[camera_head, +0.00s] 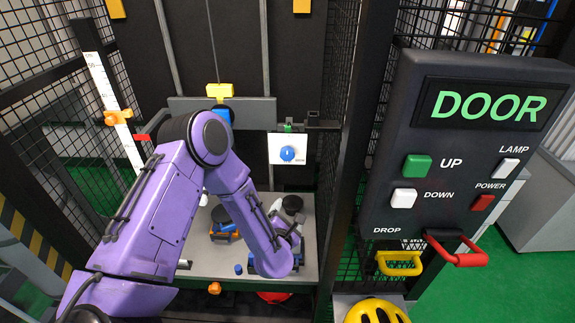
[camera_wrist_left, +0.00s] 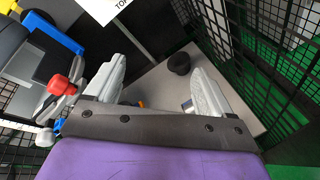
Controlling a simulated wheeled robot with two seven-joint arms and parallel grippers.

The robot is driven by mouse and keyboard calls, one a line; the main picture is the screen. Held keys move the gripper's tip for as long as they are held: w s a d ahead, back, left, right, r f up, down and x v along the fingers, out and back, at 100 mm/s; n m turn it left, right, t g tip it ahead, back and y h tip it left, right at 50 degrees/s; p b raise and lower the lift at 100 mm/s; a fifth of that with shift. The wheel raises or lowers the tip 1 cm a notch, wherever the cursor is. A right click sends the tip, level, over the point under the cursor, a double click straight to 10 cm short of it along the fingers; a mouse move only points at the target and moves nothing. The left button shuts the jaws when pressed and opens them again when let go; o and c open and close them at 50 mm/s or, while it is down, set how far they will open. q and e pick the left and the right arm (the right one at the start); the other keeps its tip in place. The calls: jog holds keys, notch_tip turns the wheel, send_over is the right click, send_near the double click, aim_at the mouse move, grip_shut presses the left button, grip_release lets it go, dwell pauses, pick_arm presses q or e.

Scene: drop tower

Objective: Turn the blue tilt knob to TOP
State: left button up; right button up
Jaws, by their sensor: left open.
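The blue tilt knob (camera_head: 287,153) sits on a white plate (camera_head: 273,143) on the back of the tower, in the head view. A thin light mark shows on the knob, but its setting is too small to read. My left gripper (camera_head: 287,214) is below the plate, apart from it, over the grey tower floor. In the left wrist view the gripper (camera_wrist_left: 158,84) has its two pale fingers spread with nothing between them. A corner of the white plate (camera_wrist_left: 101,7) with the letters TOP shows at the top edge there; the knob is out of that view. My right gripper is not in view.
A black cylinder (camera_head: 293,203) stands on the tower floor (camera_head: 308,250) near my left gripper. Mesh walls (camera_head: 345,110) enclose the tower. A control panel (camera_head: 440,150) reading DOOR stands at right, with yellow (camera_head: 399,263) and red (camera_head: 458,256) handles below.

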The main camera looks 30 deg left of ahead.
aim_at(287, 156)
pick_arm(q)
jog(key=w+a+r+n+t+y, duration=0.25)
jog(key=w+a+r+n, duration=0.25)
jog(key=w+r+n, duration=0.4)
jog(key=shift+n+g+y, duration=0.35)
jog(key=shift+n+y, duration=0.1)
jog(key=shift+n, duration=0.15)
jog(key=x, duration=0.2)
jog(key=p+x, duration=0.1)
jog(key=x, duration=0.2)
jog(key=a+f+x, duration=0.1)
jog(key=x, duration=0.2)
jog(key=shift+s+f+p, duration=0.1)
jog(key=shift+s+p, duration=0.1)
jog(key=shift+p, duration=0.2)
jog(key=shift+s, duration=0.1)
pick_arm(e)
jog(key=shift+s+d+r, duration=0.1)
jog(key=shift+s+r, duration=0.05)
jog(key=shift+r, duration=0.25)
pick_arm(q)
jog(key=c, duration=1.1)
